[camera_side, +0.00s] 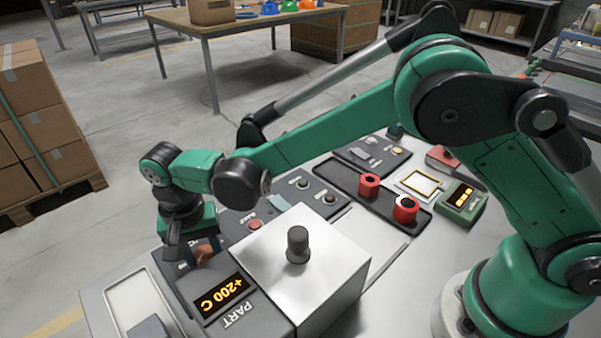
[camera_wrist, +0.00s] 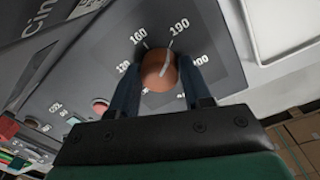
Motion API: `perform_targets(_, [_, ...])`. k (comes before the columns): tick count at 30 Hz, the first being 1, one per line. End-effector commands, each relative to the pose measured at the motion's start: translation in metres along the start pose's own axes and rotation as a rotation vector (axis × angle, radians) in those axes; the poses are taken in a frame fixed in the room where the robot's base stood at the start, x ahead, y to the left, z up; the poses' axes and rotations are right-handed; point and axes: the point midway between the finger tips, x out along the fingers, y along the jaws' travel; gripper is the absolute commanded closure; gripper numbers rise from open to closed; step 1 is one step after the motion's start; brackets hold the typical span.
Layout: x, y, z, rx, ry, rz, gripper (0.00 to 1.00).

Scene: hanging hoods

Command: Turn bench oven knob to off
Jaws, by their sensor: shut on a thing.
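The orange-brown oven knob (camera_wrist: 158,84) sits on a grey dial face with printed numbers, among them 160 and 190. Its pale pointer line slants to the upper right, toward the 190. My gripper (camera_wrist: 158,72) has one finger on each side of the knob and is shut on it. In the side view the knob (camera_side: 204,254) is partly hidden beside my gripper (camera_side: 182,252). The oven's display (camera_side: 223,298) glows +200 C. The knob is on the panel beside this display.
A shiny metal box (camera_side: 320,265) with a black top knob (camera_side: 297,244) stands right of the display. Behind are panels with buttons, and a dark tray (camera_side: 340,178) with red hex parts. A green meter (camera_side: 461,204) stands further right. Stacked cartons (camera_side: 30,120) are at left.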

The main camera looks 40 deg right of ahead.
Motion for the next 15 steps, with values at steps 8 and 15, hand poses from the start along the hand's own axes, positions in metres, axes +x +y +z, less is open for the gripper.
perform_targets(8, [-0.0004, 0.0004, 0.0002, -0.133, 0.007, 0.002, 1.0])
perform_targets(15, [-0.0005, 0.0006, 0.0005, -0.345, 0.018, 0.001, 1.0])
